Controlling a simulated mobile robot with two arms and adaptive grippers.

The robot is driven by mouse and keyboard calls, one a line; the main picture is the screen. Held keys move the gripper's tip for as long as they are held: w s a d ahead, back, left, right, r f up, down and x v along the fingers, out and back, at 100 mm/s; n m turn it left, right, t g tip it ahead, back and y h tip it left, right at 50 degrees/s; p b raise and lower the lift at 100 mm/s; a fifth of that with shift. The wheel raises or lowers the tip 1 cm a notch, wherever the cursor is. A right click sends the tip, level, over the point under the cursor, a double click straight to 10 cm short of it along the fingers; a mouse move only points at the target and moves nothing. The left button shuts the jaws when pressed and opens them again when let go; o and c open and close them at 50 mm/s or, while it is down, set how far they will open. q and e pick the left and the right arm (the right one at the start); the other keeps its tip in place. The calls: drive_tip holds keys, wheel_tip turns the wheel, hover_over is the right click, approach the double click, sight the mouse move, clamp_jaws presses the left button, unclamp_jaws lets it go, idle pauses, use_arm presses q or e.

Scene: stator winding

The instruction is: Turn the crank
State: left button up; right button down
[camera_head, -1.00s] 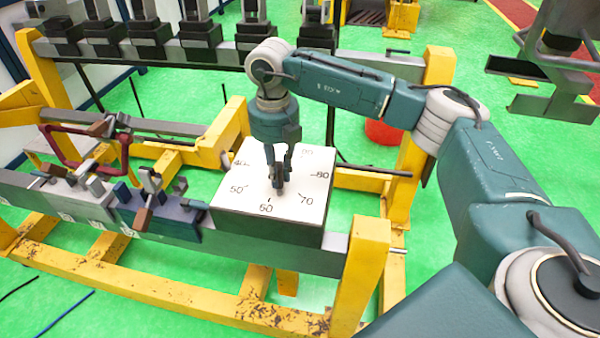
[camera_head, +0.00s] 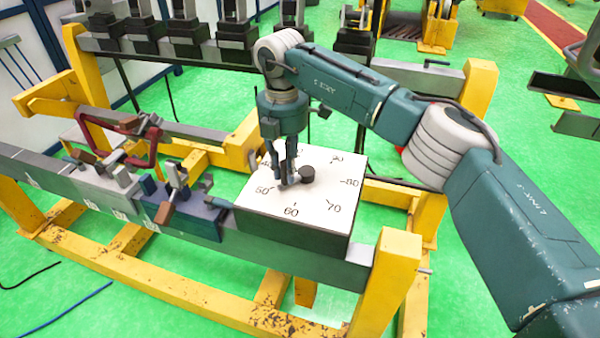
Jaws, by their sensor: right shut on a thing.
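The crank sits on the white top of the dial box (camera_head: 272,208), which is marked with numbers. Its dark round hub (camera_head: 307,174) shows in the middle of the dial, and a short grey arm (camera_head: 294,182) reaches left from it, toward the 50 mark. My right gripper (camera_head: 287,181) points down from above and is shut on the crank at the outer end of this arm. Its fingers hide part of the handle. My left gripper is not in view.
The box stands on a yellow frame (camera_head: 380,280) with a grey rail. Left of it are a blue clamp block (camera_head: 195,215) and a dark red handle frame (camera_head: 150,145). Several black fixtures line the back rail.

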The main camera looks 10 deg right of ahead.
drive_tip(key=shift+w+a+r+m, duration=0.15)
drive_tip(key=shift+w+m, duration=0.3)
drive_tip(key=shift+m, duration=0.15)
drive_tip(key=shift+w+a+r+m, duration=0.15)
drive_tip(key=shift+w+m, duration=0.25)
drive_tip(key=shift+m, duration=0.2)
drive_tip(key=c, duration=1.6)
unclamp_jaws()
drive_tip(key=shift+c, duration=0.2)
drive_tip(key=shift+f, duration=0.15)
wheel_tip(320, 180, up, 12)
